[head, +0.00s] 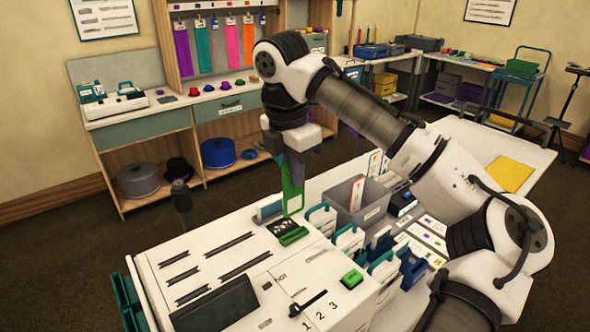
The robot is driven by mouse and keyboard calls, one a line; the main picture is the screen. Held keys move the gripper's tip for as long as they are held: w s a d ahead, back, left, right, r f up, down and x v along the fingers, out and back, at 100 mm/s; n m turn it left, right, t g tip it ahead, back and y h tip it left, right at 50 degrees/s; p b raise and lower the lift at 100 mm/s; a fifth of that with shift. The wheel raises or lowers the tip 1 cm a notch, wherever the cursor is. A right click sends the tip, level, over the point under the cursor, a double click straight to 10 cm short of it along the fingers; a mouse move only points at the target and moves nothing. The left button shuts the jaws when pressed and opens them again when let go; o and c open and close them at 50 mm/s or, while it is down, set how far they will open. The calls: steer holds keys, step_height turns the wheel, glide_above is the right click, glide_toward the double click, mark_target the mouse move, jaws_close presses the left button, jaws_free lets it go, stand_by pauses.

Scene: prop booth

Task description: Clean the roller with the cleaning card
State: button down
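My gripper (296,160) points down over the white machine (230,262) and is shut on a green card (293,190), which hangs upright below the fingers. The card's lower end is just above or at a dark opening (280,226) with a green lip (293,236) in the machine's top. I cannot tell whether the card touches it. The roller is not clearly visible; it may be inside this opening.
A grey bin (357,205) with cards stands right of the card, close to several white and blue holders (348,240). A black lever (308,304) and green button (352,278) are on the machine's front right. A side counter (215,100) stands behind.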

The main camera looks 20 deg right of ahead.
mark_target(295, 203)
steer(key=shift+f+b, duration=2.3)
steer(key=shift+b, duration=0.6)
steer(key=shift+f, duration=0.2)
steer(key=shift+f+b, duration=1)
steer(key=shift+f, duration=2.95)
steer(key=shift+r, duration=0.15)
steer(key=shift+r, duration=0.1)
steer(key=shift+r+p, duration=2.55)
steer(key=shift+p, duration=0.7)
steer(key=shift+f, duration=0.15)
